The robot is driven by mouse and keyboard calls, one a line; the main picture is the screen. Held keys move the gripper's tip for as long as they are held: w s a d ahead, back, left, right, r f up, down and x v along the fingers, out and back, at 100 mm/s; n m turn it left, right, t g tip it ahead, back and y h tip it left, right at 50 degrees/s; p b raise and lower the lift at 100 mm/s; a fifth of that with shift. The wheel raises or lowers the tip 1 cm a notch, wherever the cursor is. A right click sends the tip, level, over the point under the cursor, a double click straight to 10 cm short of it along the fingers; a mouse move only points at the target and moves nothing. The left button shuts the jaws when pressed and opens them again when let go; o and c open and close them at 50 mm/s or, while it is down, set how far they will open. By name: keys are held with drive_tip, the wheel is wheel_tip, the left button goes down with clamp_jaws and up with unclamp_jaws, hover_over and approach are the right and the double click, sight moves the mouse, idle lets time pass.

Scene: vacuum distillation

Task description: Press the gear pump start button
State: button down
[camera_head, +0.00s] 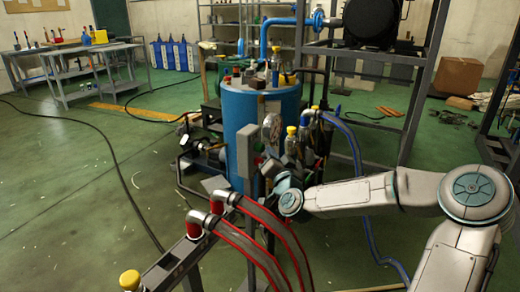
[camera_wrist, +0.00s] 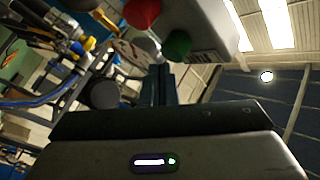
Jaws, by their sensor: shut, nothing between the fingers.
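A light grey control box (camera_wrist: 205,22) shows at the top of the wrist view. It carries a red button (camera_wrist: 141,12) and a green button (camera_wrist: 177,45), with a pale round part beside them. No label can be read. My gripper (camera_wrist: 160,70) is shut and empty, its fingertips just below the green button in the picture; I cannot tell if they touch it. In the head view, a grey box (camera_head: 246,150) stands before the blue tank, close to the end of my arm. The button faces and my fingertips cannot be made out there.
The blue tank (camera_head: 262,108) stands behind the grey box. Red-striped hoses (camera_head: 262,235) run in front of my arm, and a blue hose (camera_head: 362,190) passes behind it. A steel frame (camera_head: 412,100) stands at the right. The green floor (camera_head: 70,190) at the left is mostly clear.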

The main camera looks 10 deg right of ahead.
drive_tip(key=shift+w+a, duration=0.25)
drive_tip(key=shift+a, duration=0.1)
drive_tip(key=shift+w+a, duration=0.15)
idle(0.5)
drive_tip(key=shift+s+d, duration=0.4)
drive_tip(key=shift+d, duration=0.15)
drive_tip(key=s+d+p, duration=0.1)
drive_tip(key=s+d, duration=0.2)
drive_tip(key=d, duration=0.1)
drive_tip(key=shift+s+d, duration=0.3)
drive_tip(key=shift+d, duration=0.1)
idle(0.6)
